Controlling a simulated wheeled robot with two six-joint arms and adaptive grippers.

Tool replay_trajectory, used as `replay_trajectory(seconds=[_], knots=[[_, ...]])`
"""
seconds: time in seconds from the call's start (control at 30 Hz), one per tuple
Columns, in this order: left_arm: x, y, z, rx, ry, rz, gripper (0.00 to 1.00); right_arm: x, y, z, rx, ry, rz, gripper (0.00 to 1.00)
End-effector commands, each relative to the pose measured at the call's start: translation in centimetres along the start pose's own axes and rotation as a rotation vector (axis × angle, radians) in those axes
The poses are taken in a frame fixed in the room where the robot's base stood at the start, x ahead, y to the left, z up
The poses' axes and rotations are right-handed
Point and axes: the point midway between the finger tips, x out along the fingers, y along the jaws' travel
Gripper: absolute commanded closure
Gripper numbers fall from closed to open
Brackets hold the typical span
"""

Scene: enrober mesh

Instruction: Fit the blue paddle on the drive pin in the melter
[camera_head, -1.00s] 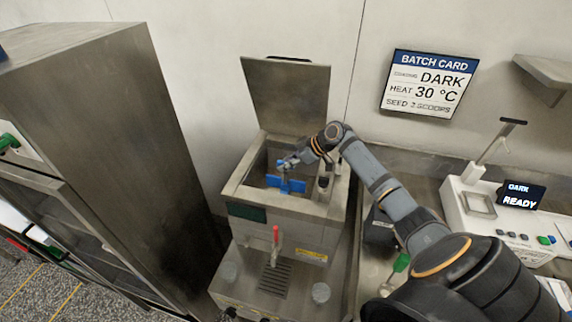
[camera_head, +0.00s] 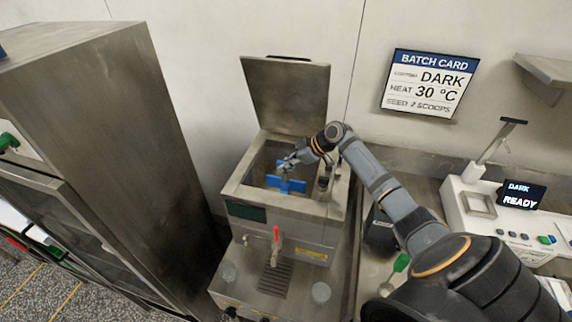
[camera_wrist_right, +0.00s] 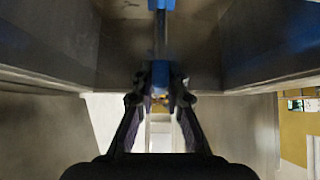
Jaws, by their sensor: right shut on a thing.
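The blue paddle (camera_head: 288,184) is inside the open tank of the steel melter (camera_head: 240,194). My right gripper (camera_head: 290,163) reaches down into the tank from the right and is shut on the paddle's upper part. In the right wrist view the gripper (camera_wrist_right: 160,98) has its fingertips at the blue top of the paddle (camera_wrist_right: 161,73), and a grey shaft runs on from there to more blue at the top edge. The drive pin does not show, so I cannot tell whether the paddle is on it. My left gripper is not in view.
The melter's lid (camera_head: 287,95) stands open at the back. A red-handled tap (camera_head: 276,236) is on its front. A tall steel cabinet (camera_head: 110,150) stands at left. A white machine with a dark display (camera_head: 521,195) stands at right. A batch card (camera_head: 430,83) hangs on the wall.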

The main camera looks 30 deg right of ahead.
Motion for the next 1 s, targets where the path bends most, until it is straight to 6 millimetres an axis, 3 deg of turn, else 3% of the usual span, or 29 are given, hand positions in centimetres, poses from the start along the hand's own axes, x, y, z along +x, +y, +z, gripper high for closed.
replay_trajectory(seconds=[0.33,0.37,0.57,0.87,1.0], knots=[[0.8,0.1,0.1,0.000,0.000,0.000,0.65,0.7,0.0,0.7,0.000,0.000,0.000,1.00],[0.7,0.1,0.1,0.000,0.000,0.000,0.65,0.7,0.0,0.7,0.000,0.001,0.000,0.86],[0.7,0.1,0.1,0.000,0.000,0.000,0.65,0.6,0.0,0.6,0.000,0.000,0.000,0.61],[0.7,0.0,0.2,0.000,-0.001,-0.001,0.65,0.5,0.0,0.5,0.000,0.000,0.000,0.61],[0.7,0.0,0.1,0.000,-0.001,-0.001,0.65,-0.9,0.1,-0.9,-0.003,0.000,0.002,0.61]])
